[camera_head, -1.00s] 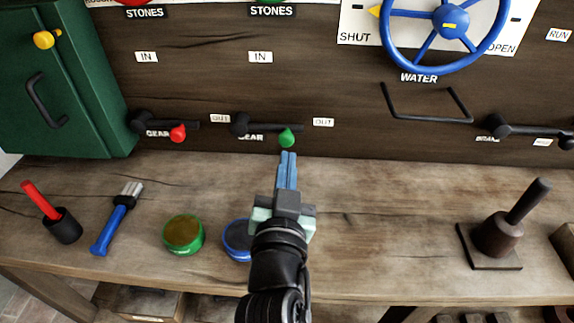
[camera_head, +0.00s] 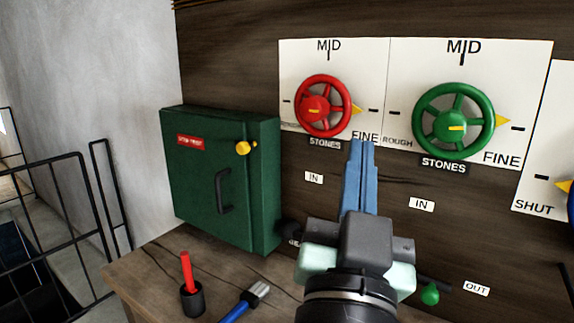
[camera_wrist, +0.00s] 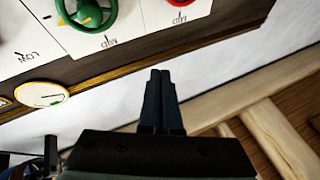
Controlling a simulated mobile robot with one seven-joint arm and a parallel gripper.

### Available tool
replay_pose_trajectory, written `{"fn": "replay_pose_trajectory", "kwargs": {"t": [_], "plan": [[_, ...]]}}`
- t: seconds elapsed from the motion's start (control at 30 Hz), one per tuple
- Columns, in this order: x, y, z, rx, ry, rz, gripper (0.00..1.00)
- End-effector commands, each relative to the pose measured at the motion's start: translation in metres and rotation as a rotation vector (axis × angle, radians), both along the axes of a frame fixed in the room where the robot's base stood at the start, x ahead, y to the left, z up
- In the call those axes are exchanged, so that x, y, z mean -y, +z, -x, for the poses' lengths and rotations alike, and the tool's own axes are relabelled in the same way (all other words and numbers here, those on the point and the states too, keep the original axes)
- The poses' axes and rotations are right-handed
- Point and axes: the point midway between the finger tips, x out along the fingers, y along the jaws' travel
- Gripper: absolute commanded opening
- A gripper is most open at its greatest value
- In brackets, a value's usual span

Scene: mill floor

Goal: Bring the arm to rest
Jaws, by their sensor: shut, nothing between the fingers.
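My gripper (camera_head: 361,150) is in the middle of the head view, with its blue fingers together and nothing between them. It is raised in front of the wall panel, and its fingertips appear just below the red handwheel (camera_head: 325,106). In the wrist view my gripper (camera_wrist: 159,75) is also shut and empty. There the panel appears upside down, with the green handwheel (camera_wrist: 86,14) at the upper left. How far the fingertips are from the panel I cannot tell.
The green cabinet (camera_head: 215,180) stands left of my gripper. On the bench (camera_head: 155,275) are a black cup (camera_head: 192,299) with a red-handled tool and a blue-handled brush (camera_head: 240,303). A green-knobbed gear lever (camera_head: 430,293) shows at lower right. Black railings (camera_head: 60,205) stand at far left.

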Motion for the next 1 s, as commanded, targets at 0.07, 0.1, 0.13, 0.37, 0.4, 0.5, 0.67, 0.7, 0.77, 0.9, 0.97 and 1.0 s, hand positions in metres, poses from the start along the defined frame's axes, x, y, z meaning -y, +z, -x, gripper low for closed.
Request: {"fn": "replay_pose_trajectory", "kwargs": {"t": [0.07, 0.1, 0.13, 0.37, 0.4, 0.5, 0.67, 0.7, 0.77, 0.9, 0.97, 1.0], "plan": [[-0.026, 0.05, 0.022, 0.112, 0.053, 0.058, 0.0], [-0.038, 0.071, 0.034, 0.163, 0.075, 0.09, 0.0], [-0.047, 0.086, 0.044, 0.202, 0.091, 0.114, 0.0], [-0.074, 0.179, 0.078, 0.318, 0.135, 0.194, 0.0], [-0.074, 0.19, 0.078, 0.317, 0.135, 0.194, 0.0], [-0.074, 0.219, 0.077, 0.316, 0.134, 0.192, 0.0], [-0.074, 0.252, 0.076, 0.314, 0.135, 0.192, 0.0], [-0.074, 0.257, 0.076, 0.314, 0.135, 0.192, 0.0], [-0.074, 0.262, 0.076, 0.313, 0.135, 0.192, 0.0], [-0.074, 0.266, 0.076, 0.313, 0.135, 0.192, 0.0], [-0.074, 0.265, 0.076, 0.313, 0.134, 0.191, 0.0], [-0.074, 0.264, 0.076, 0.313, 0.134, 0.191, 0.0]]}}
